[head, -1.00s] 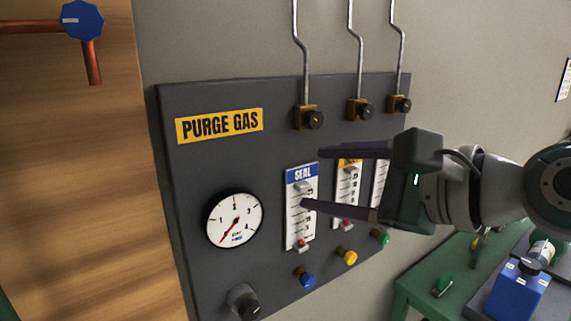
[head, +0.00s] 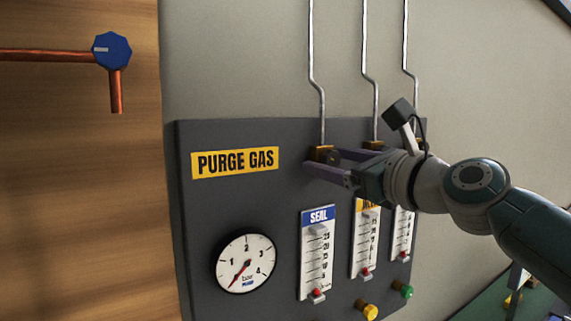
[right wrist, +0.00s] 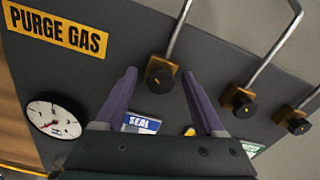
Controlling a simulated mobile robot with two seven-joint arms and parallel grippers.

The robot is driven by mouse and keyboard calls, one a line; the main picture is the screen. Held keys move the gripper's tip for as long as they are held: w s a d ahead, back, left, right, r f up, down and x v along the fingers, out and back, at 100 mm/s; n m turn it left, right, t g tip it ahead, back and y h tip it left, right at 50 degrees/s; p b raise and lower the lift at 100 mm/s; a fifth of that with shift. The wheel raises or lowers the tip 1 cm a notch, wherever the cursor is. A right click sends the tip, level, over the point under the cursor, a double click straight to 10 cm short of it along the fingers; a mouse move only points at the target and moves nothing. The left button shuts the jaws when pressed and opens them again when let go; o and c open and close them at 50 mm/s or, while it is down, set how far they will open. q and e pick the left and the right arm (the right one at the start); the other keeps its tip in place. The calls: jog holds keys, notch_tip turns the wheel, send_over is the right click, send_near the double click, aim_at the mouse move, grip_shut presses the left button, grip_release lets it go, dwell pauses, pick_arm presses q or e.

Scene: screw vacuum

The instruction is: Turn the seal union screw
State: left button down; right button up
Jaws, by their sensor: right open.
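The seal union screw (head: 333,157) is a dark round knob on a brass block, at the foot of the leftmost bent pipe, above the blue SEAL label (head: 319,216). In the head view my right gripper (head: 322,161) is open, its two purple fingers at the screw and partly covering it. In the right wrist view the screw (right wrist: 159,80) shows between and just beyond the spread fingertips (right wrist: 159,73) of the gripper. I cannot tell whether a finger touches it. My left gripper is not in view.
The dark panel bears a PURGE GAS sign (head: 235,162), a round gauge (head: 244,263) and several flow tubes. Two similar brass unions stand to the right, the far one (right wrist: 297,124) clear in the right wrist view. A blue valve knob (head: 112,50) sits on copper pipe at left.

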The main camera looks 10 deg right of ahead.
jog(key=shift+w+a, duration=0.15)
jog(key=shift+w, duration=0.1)
jog(key=shift+c, duration=0.3)
grip_shut()
